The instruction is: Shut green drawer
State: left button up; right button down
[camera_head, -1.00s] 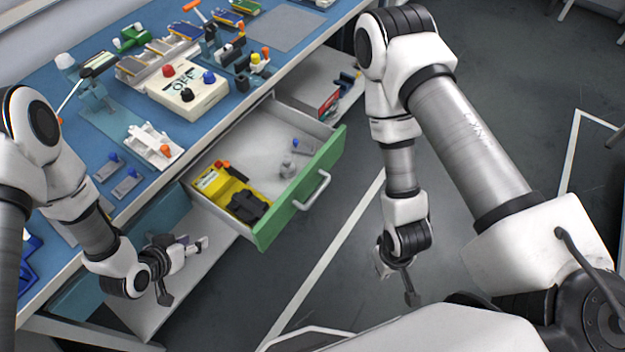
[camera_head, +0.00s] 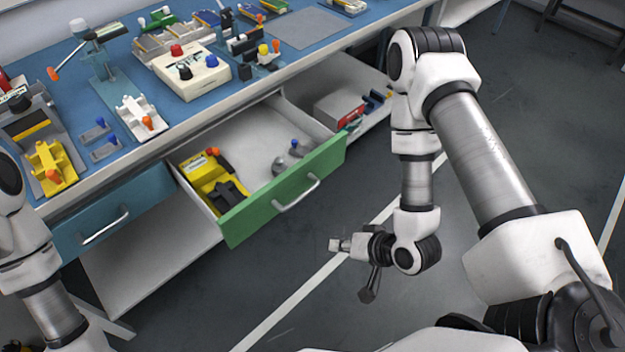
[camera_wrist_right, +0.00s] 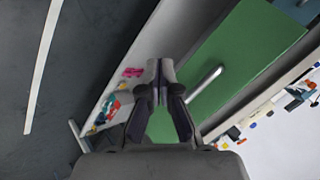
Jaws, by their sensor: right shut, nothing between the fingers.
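The green drawer (camera_head: 284,192) stands open under the blue workbench, with a silver bar handle (camera_head: 297,194) on its front. Inside it lie a yellow-and-black item (camera_head: 212,180) and small grey parts (camera_head: 287,160). My right gripper (camera_head: 337,245) is shut and empty, in front of the drawer and to the right of its handle, apart from it. In the right wrist view the shut fingers (camera_wrist_right: 159,66) point toward the green front (camera_wrist_right: 240,55), and the handle (camera_wrist_right: 204,84) shows just right of them. My left gripper is out of the head view; only part of its arm shows at the lower left.
The workbench top (camera_head: 310,28) carries a white box (camera_head: 192,73) with coloured knobs and several fixtures. A closed blue drawer (camera_head: 110,215) is left of the green one. A lower shelf (camera_head: 150,250) sticks out beneath. The floor in front is clear.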

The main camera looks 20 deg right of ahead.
jog(key=w+d+r+m+t+y+b, duration=0.1)
jog(key=w+m+t+y+b, duration=0.1)
jog(key=w+m+t+b, duration=0.15)
jog(key=m+t+b, duration=0.5)
jog(key=t+b, duration=0.1)
jog(key=b, duration=0.6)
send_near(304, 166)
jog(key=x, duration=0.6)
jog(key=shift+w+a+b, duration=0.1)
jog(key=shift+a+b, duration=0.05)
jog(key=shift+b, duration=0.15)
jog(key=shift+w+a, duration=0.1)
jog(key=shift+w, duration=0.35)
jog(key=shift+w, duration=0.1)
